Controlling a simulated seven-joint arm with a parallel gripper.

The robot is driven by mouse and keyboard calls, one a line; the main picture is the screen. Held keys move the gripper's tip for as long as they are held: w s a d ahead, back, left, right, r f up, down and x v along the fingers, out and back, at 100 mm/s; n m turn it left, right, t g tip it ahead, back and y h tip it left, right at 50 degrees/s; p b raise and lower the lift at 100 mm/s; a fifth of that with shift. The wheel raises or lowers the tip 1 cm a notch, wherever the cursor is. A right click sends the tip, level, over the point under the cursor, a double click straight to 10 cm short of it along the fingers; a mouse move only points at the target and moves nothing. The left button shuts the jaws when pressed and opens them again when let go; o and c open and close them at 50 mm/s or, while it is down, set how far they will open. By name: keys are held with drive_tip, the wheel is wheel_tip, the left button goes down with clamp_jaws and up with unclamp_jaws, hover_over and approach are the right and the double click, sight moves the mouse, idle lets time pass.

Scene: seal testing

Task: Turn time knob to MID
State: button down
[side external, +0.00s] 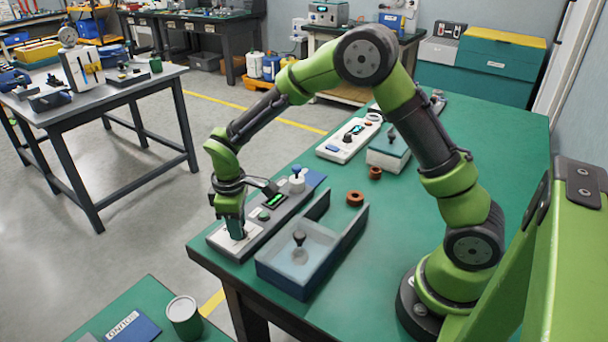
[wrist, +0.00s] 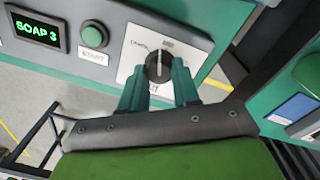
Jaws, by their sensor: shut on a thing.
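The time knob (wrist: 158,66) is a round black dial on a white plate (wrist: 134,50), between my fingertips in the wrist view. Its light pointer line looks roughly upright, toward the label at the plate's top edge. The labels are too small to read surely, and the lower one is partly hidden by my fingers. My gripper (wrist: 159,72) has its green fingers closed on both sides of the knob. In the side view my gripper (side external: 237,230) points down at the near left end of the control panel (side external: 251,224), hiding the knob.
The panel has a green button (wrist: 94,37) and a display (wrist: 36,28) reading "SOAP 3". A blue-grey open tray (side external: 290,280) with a dark-handled part in it stands right beside the panel. Brown rings (side external: 355,198) lie on the green table beyond.

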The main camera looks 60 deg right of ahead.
drive_tip(key=shift+m, duration=1.9)
drive_tip(key=c, duration=0.8)
unclamp_jaws()
drive_tip(key=r, duration=1.7)
drive_tip(key=shift+a, duration=0.3)
